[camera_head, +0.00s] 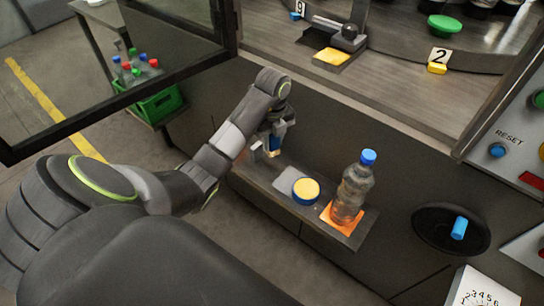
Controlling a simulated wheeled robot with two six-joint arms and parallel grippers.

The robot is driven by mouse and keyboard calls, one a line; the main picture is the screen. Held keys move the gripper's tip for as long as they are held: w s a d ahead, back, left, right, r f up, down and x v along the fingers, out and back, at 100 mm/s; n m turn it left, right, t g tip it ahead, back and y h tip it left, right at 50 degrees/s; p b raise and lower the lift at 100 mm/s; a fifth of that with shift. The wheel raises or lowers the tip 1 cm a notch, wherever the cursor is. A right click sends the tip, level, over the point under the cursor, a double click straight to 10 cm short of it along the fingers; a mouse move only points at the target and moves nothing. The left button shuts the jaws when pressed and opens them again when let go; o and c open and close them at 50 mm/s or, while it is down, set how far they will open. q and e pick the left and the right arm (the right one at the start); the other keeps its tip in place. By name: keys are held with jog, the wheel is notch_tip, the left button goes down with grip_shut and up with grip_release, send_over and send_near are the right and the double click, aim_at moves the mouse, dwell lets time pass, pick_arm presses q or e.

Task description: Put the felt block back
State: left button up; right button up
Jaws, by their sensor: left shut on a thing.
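My left gripper (268,148) hangs over the left part of the narrow shelf (262,181) on the machine front. A light grey patch (288,180) lies on the shelf to the right and below the gripper. A round yellow-topped tin with a blue side (305,190) stands beside that patch. My right gripper is not in view.
A clear bottle with a blue cap (354,190) stands on an orange mat (339,222) at the shelf's right end. A framed glass door (120,80) stands open at left. A green crate (158,104) is behind it. A dark round dial with a blue handle (459,228) is at right.

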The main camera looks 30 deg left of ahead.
aim_at(273, 154)
pick_arm(q)
notch_tip(273, 154, down, 6)
jog(key=b, duration=0.4)
jog(key=shift+r, duration=0.1)
jog(key=shift+f, duration=0.3)
notch_tip(273, 154, down, 4)
jog(key=shift+r, duration=0.2)
jog(key=shift+f, duration=0.15)
jog(key=o, duration=1)
